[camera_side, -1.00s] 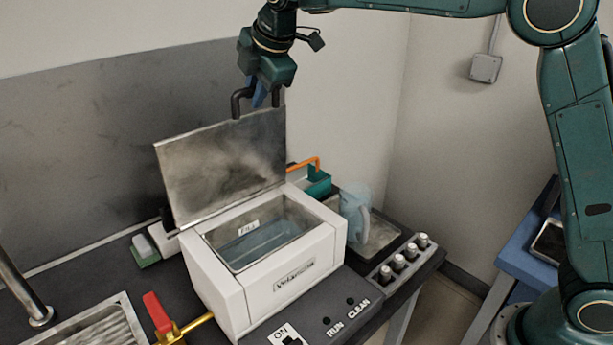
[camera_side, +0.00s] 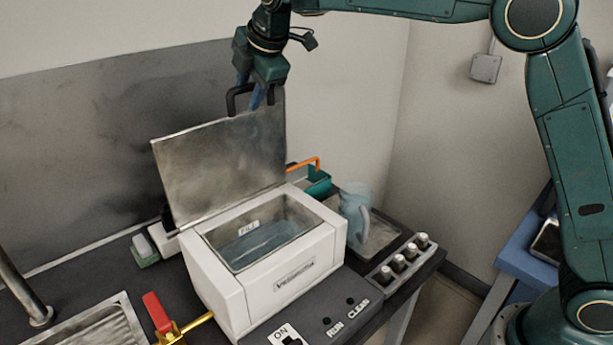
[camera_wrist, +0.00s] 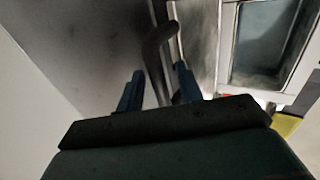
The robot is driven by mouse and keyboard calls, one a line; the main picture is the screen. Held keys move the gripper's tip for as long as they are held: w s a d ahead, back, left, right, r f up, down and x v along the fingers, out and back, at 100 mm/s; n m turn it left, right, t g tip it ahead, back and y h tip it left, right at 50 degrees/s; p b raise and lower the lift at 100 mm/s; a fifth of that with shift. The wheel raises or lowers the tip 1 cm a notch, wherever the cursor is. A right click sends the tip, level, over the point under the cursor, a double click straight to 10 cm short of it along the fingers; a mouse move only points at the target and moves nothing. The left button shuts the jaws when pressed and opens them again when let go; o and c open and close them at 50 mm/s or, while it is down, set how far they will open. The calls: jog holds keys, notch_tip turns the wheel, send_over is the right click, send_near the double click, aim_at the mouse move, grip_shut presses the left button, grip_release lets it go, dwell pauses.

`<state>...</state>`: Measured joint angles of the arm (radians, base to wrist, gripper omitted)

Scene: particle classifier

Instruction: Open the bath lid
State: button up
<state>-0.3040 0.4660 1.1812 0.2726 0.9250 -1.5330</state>
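The bath (camera_side: 262,290) is a white box with an open metal basin of bluish liquid. Its metal lid (camera_side: 215,170) stands raised, nearly upright, along the back edge. A black handle (camera_side: 231,102) is at the lid's top edge. My gripper (camera_side: 257,98) is at this handle. In the wrist view, the two blue fingers of my gripper (camera_wrist: 158,88) are apart, with the bent black handle (camera_wrist: 157,50) passing between them. Gaps show beside the bar, so the fingers look open around it. Part of the handle is hidden behind the fingers in the side view.
A grey wall panel (camera_side: 75,150) stands behind the lid. A red-handled valve (camera_side: 157,312) is at the bath's front left. A light blue jug (camera_side: 355,212) and a rack of several bottles (camera_side: 385,275) are on the right. A metal sink (camera_side: 95,328) is at lower left.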

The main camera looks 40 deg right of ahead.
jog(key=shift+r, duration=0.1)
jog(key=v, duration=0.7)
dwell(0.8)
jog(key=s+d+f+m, duration=0.1)
jog(key=s+d+m, duration=0.4)
jog(key=s, duration=0.5)
jog(key=s+d+m, duration=0.4)
jog(key=s+d, duration=0.2)
jog(key=s, duration=0.4)
jog(key=s+d+f+m, duration=0.1)
jog(key=s+f+m, duration=0.3)
jog(key=s, duration=0.5)
jog(key=s+d+f+m+g, duration=0.1)
jog(key=s+f+m, duration=0.4)
jog(key=s+f, duration=0.2)
jog(key=shift+s+d+f, duration=0.25)
jog(key=shift+s+f, duration=0.15)
jog(key=shift+s, duration=0.5)
